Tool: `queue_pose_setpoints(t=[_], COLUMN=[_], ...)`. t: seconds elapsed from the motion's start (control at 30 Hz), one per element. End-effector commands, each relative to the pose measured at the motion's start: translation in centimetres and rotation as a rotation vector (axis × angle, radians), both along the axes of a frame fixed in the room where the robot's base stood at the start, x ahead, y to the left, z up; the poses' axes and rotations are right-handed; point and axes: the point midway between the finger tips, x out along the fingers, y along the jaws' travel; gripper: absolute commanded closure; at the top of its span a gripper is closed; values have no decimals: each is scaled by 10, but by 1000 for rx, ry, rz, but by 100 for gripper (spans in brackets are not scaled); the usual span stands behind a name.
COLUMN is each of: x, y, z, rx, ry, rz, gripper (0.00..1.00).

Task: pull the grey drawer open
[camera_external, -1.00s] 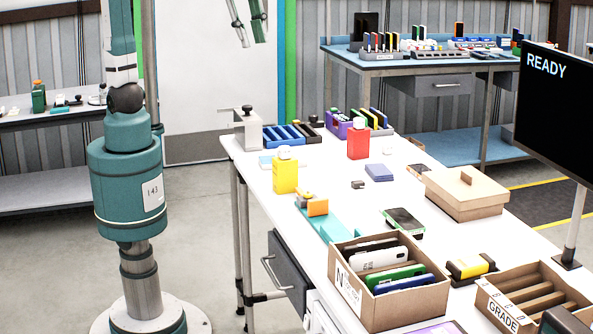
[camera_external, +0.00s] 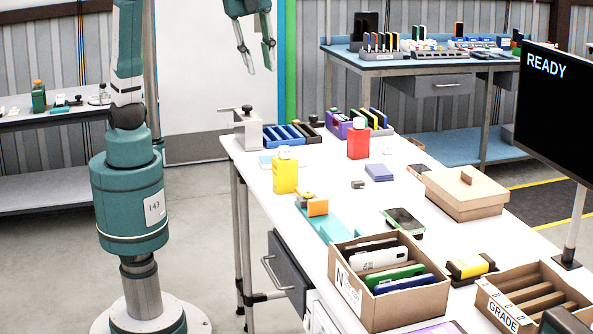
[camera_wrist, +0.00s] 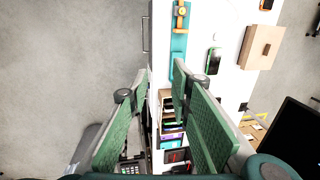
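The grey drawer (camera_external: 290,272) is under the near left side of the white workbench (camera_external: 330,180). Its front appears closed, and its pale bar handle (camera_external: 268,270) faces left. In the wrist view the handle (camera_wrist: 145,34) shows as a thin bar at the bench's left edge, above and slightly left of my fingertips. My gripper (camera_external: 258,66) hangs in the air, higher than the bench top and apart from the drawer. Its two green fingers (camera_wrist: 160,85) are spread with nothing between them. Part of the bench is hidden behind the fingers in the wrist view.
On the bench stand a yellow bottle (camera_external: 285,175), a red bottle (camera_external: 358,143), a carton of phones (camera_external: 375,318) and a lidded box (camera_external: 468,196). A monitor (camera_external: 550,110) stands at right. The floor left of the drawer is clear. Another grey drawer (camera_external: 438,86) is under the back bench.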

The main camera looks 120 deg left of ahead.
Motion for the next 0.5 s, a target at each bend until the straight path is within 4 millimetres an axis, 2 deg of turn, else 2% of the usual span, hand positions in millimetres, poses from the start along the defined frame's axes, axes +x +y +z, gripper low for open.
queue_pose_setpoints(t=[0.33, 0.5], x=[-1, -1], y=[1, 1], z=[-56, -97], rx=[-1, -1], ry=[-1, -1], rz=[2, 2], gripper=[78, 78])
